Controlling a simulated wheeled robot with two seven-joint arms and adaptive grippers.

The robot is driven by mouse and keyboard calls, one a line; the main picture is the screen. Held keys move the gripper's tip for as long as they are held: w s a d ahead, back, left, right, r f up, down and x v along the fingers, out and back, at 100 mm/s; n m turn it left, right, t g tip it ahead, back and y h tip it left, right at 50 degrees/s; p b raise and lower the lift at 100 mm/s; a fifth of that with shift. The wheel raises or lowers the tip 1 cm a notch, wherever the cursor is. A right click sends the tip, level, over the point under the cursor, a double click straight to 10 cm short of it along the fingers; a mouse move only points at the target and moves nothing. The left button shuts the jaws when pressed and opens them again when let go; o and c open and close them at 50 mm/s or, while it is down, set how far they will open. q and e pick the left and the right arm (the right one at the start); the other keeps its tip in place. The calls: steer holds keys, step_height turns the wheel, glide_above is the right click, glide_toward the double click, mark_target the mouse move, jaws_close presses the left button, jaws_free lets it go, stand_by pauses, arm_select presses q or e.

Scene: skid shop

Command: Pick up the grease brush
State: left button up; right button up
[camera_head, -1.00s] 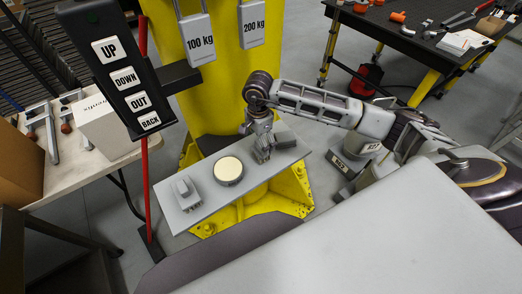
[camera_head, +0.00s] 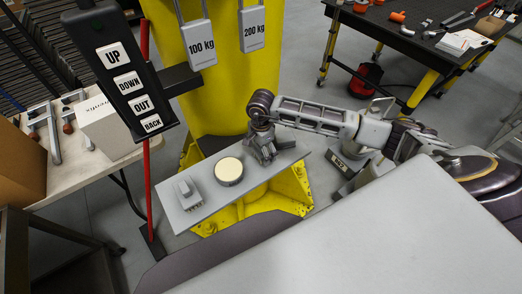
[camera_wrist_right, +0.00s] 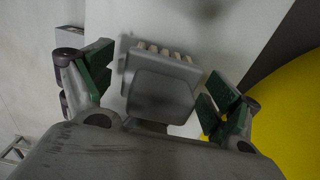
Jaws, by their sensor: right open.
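My right gripper (camera_head: 264,158) is over the right end of a grey plate at the yellow column's foot. In the right wrist view its green-padded fingers (camera_wrist_right: 158,88) are open, one on each side of a grey block-shaped brush (camera_wrist_right: 160,97) with short tan bristle tufts at its far edge. I cannot tell whether the fingers touch it; in the head view the gripper hides it. A similar grey brush-like block (camera_head: 186,191) lies at the plate's left end. I cannot tell from their looks which is the grease brush. My left gripper is out of view.
A round tin with a cream top (camera_head: 229,170) stands mid-plate (camera_head: 205,208). The yellow column (camera_head: 217,100) rises behind the plate, with 100 kg and 200 kg tags. A black button pendant (camera_head: 120,75) hangs at upper left. A tool-covered bench (camera_head: 425,42) stands at back right.

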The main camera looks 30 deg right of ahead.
stand_by(0.4)
steer(key=c, duration=1.1)
steer(key=shift+c, duration=0.2)
steer(key=shift+r+b, duration=0.9)
steer(key=shift+r, duration=4.1)
steer(key=o, duration=0.4)
steer(key=shift+c, duration=1.4)
